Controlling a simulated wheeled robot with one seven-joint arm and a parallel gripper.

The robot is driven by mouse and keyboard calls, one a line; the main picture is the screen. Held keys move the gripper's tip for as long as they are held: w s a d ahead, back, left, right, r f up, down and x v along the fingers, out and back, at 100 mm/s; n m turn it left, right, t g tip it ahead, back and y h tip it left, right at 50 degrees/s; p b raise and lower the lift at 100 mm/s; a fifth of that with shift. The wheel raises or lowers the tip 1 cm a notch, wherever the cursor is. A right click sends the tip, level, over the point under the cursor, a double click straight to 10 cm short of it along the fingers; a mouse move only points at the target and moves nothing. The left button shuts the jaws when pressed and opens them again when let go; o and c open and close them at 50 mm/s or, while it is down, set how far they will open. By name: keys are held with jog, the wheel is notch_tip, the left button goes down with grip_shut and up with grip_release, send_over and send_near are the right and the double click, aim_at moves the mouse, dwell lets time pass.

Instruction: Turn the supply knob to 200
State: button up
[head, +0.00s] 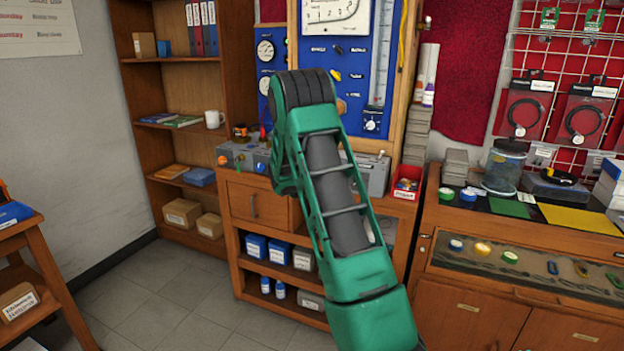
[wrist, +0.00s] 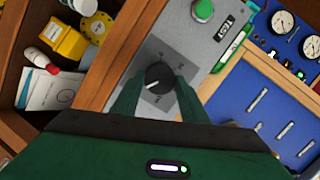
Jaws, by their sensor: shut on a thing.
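The supply knob (wrist: 159,74) is a round black knob with a white pointer mark. It sits on a darker square dial plate on top of a grey box (wrist: 195,45), which shows partly in the head view (head: 373,174) behind my arm. My gripper (wrist: 158,84) has a green finger on either side of the knob and is shut on it. The white mark points to the lower left in the wrist view. The dial figures are too small to read. In the head view my arm hides the knob and my fingers.
A green button (wrist: 203,10) stands on the same box. A blue gauge panel (head: 340,75) rises behind the wooden bench. In the wrist view an open drawer-like space holds a yellow container (wrist: 65,38). Bookshelves stand left and a cabinet right in the head view.

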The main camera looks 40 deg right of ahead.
jog(key=shift+s+f, duration=0.3)
jog(key=shift+f, duration=0.05)
jog(key=o, duration=1.1)
jog(key=shift+d, duration=0.1)
jog(key=shift+w+r, duration=0.15)
jog(key=v, duration=1.1)
jog(key=shift+w, duration=0.1)
